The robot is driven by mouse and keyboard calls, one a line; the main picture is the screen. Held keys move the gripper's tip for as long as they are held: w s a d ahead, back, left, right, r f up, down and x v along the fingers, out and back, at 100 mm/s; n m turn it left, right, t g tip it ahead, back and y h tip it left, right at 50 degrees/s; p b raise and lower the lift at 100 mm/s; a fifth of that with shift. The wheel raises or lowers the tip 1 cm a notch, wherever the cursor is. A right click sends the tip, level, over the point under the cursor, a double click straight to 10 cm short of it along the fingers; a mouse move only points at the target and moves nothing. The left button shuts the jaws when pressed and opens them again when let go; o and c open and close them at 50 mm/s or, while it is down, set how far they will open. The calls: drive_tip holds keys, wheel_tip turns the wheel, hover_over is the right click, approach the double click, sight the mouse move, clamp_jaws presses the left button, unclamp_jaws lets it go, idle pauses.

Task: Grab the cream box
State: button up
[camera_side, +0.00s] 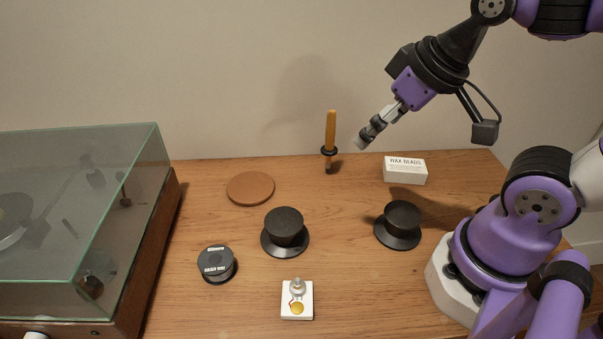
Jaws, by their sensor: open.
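A small cream-white box (405,173), labelled "WAX BEADS", sits near the back edge of the wooden table, right of centre. My gripper (362,141) is in the air above the back of the table, up and to the left of the box, pointing down and left. It is apart from the box, and its fingers are open with nothing seen between them.
A glass-lidded turntable (120,205) stands left.

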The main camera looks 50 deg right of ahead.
drive_tip(key=n+g, duration=0.6)
drive_tip(key=n, duration=0.1)
hover_over(406, 164)
drive_tip(key=f, duration=1)
drive_tip(key=shift+s+a+f, duration=0.1)
drive_tip(key=shift+a+f, duration=0.1)
drive_tip(key=shift+f, duration=0.2)
wheel_tip(406, 164, down, 6)
drive_tip(key=shift+d+f, duration=0.1)
drive_tip(key=c, duration=1.2)
